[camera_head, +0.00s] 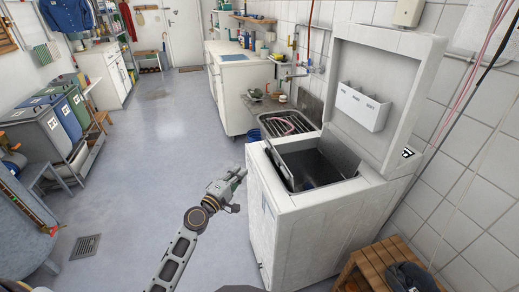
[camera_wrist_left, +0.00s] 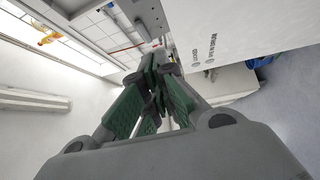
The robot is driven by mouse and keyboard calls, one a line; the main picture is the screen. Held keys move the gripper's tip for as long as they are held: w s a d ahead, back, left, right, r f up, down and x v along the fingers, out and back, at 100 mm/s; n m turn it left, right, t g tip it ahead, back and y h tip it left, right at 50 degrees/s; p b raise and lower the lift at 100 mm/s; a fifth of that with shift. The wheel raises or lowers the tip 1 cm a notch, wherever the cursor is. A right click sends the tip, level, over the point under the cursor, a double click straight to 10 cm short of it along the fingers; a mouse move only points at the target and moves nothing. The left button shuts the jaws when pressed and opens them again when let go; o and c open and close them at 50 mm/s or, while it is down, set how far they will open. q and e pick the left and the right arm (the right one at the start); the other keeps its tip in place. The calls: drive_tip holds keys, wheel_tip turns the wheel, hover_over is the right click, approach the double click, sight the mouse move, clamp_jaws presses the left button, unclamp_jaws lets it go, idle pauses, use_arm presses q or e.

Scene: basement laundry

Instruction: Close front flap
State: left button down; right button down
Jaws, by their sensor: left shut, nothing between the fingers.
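A white top-loading washing machine (camera_head: 300,235) stands at the right with its lid (camera_head: 385,80) raised against the wall. In its top opening, a dark front flap (camera_head: 278,165) stands up and tilts along the left edge. A grey rear flap (camera_head: 339,153) stands up on the far right side of the opening. The drum inside is dark and partly hidden. My left gripper (camera_head: 241,172) is shut and empty, left of the machine and apart from the front flap. Its green-padded fingers (camera_wrist_left: 158,60) meet in the left wrist view. My right gripper is out of view.
A sink (camera_head: 287,124) with a drainer is behind the machine. A wooden stool (camera_head: 385,266) with dark cloth stands at the machine's right. Bins (camera_head: 65,120) line the left side. The grey floor (camera_head: 150,130) between is clear.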

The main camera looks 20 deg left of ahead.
use_arm(q)
drive_tip(key=n, duration=0.1)
drive_tip(key=a+n+y, duration=0.1)
drive_tip(key=shift+w+a+r+n+t+y, duration=0.1)
drive_tip(key=shift+a+r+n+t+y, duration=0.2)
drive_tip(key=shift+r+t, duration=0.1)
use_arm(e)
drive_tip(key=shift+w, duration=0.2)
use_arm(q)
drive_tip(key=shift+w+d, duration=0.1)
drive_tip(key=shift+w, duration=0.05)
